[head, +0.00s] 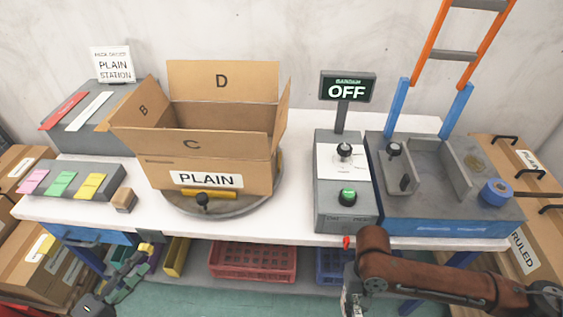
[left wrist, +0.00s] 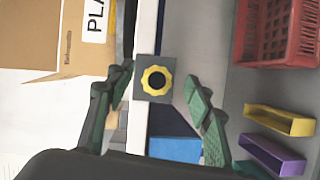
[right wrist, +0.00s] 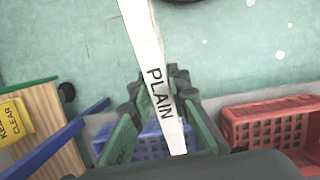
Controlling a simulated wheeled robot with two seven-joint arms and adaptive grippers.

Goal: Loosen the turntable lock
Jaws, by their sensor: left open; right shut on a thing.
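A yellow star-shaped knob with a black centre (left wrist: 156,81) sits on a grey plate at the table's front edge; it shows small in the head view (head: 147,247). I take it for the turntable lock. My left gripper (head: 128,262) is open, its fingers on either side of the knob in the left wrist view (left wrist: 160,95), apart from it. The round grey turntable (head: 235,209) carries an open carton (head: 160,178) labelled PLAIN. My right gripper (right wrist: 155,115) is shut on a white strip (right wrist: 145,45) printed PLAIN, below the table front.
A control box with an OFF display (head: 347,87) and a blue-grey fixture (head: 440,215) stand right. Red (head: 250,262) and blue bins sit below the table. Coloured cards (head: 62,183) lie left.

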